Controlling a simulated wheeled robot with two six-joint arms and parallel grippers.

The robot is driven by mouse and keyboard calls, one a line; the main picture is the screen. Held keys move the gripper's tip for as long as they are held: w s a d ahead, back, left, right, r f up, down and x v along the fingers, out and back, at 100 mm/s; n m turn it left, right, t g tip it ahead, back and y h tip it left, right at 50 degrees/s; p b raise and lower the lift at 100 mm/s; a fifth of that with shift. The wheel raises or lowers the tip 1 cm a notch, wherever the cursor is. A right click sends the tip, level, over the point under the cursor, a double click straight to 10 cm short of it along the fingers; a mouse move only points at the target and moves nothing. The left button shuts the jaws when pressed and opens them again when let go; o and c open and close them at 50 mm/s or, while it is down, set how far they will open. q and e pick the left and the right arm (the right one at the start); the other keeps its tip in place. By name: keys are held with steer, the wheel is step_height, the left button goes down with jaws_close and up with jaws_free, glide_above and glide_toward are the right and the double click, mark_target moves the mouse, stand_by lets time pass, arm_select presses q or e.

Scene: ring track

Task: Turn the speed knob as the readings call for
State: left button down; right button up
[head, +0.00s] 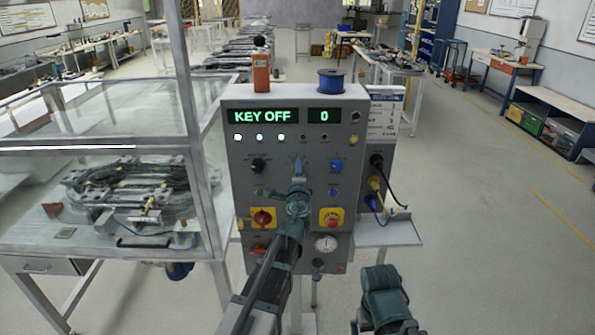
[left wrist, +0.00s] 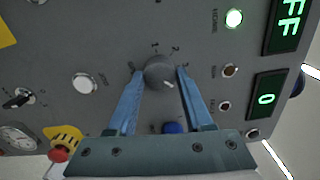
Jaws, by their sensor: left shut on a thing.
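The grey control panel (head: 290,215) has a display (head: 262,116) reading KEY OFF and a second display (head: 324,115) reading 0. My left gripper (head: 297,172) is at the middle knob of the upper row. In the left wrist view the two blue fingers of my left gripper (left wrist: 158,78) are shut on this round grey knob (left wrist: 158,70), which has a short white mark pointing to the lower right. Its label is too small to read. Three lamps on the left are lit. Part of my right arm shows low in the head view; its fingers do not.
A black knob (head: 257,165) and a blue button (head: 336,165) flank the held knob. Below are a red rotary switch (head: 263,217) and an emergency stop (head: 331,217). A glass-walled table (head: 110,262) stands left. The floor at right is clear.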

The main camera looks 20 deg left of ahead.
arm_select(q)
steer(key=shift+d, duration=0.1)
stand_by(0.4)
steer(key=shift+c, duration=1.5)
jaws_free()
steer(key=shift+s, duration=0.15)
